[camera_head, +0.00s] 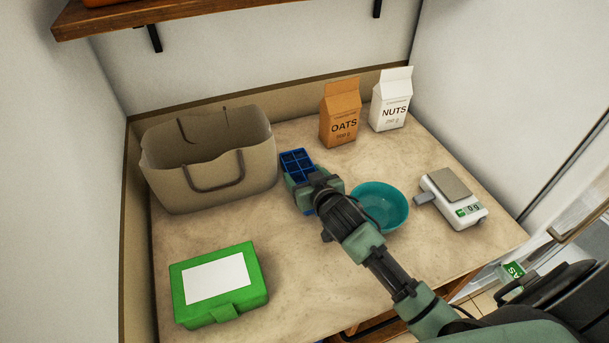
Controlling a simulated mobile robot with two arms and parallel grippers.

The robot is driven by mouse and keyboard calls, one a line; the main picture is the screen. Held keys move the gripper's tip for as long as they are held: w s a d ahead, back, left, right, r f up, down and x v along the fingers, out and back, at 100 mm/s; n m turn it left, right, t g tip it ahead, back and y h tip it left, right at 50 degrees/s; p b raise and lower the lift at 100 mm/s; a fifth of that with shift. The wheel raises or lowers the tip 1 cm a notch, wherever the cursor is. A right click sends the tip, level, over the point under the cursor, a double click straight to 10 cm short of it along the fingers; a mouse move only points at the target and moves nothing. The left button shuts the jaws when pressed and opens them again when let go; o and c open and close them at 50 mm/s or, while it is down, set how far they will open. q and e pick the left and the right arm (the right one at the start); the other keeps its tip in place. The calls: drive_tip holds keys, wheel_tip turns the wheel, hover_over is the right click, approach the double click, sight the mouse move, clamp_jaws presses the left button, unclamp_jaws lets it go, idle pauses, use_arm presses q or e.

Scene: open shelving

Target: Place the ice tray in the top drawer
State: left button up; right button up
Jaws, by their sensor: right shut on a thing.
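The blue ice tray (296,162) shows its square compartments near the middle of the counter, between the bag and the teal bowl. My right gripper (312,185) is over its near side and shut on it. The gripper hides the near part of the tray, so I cannot tell whether the tray still touches the counter. My left gripper is not in view. No drawer shows clearly; only bits of wood are seen below the counter's front edge.
The counter (335,275) holds a beige bag (225,165), a green box (218,285), a teal bowl (385,203), an oats carton (341,112), a nuts carton (391,100) and a scale (454,196). A wooden shelf (165,14) hangs above. The front middle is clear.

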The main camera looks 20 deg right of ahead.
drive_tip(key=shift+f, duration=0.1)
drive_tip(key=o, duration=1.4)
drive_tip(key=shift+o, duration=0.2)
